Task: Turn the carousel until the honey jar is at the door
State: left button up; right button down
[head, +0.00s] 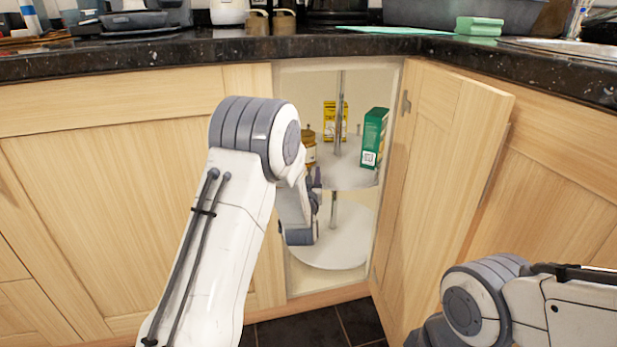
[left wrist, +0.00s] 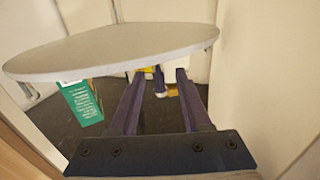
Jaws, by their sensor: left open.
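The carousel has an upper round tray (head: 350,178) and a lower one (head: 335,245) on a metal post inside the open corner cabinet. The honey jar (head: 309,150), amber with a brown lid, stands on the upper tray's left side, partly hidden by my left arm. My left gripper (head: 316,181) is inside the doorway by the upper tray's left edge, partly hidden behind its wrist. In the left wrist view the open fingers (left wrist: 158,80) reach past the pale tray (left wrist: 110,52), which shows upside down; I cannot tell whether they touch anything. My right gripper is out of view.
A green box (head: 374,138) stands at the upper tray's right and shows in the left wrist view (left wrist: 82,102). A yellow box (head: 334,121) stands at the back. The cabinet door (head: 440,190) is swung open to the right. A dark countertop (head: 200,50) runs above.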

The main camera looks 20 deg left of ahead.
pick_arm(q)
jog(key=shift+w, duration=0.25)
grip_shut()
dwell(1.4)
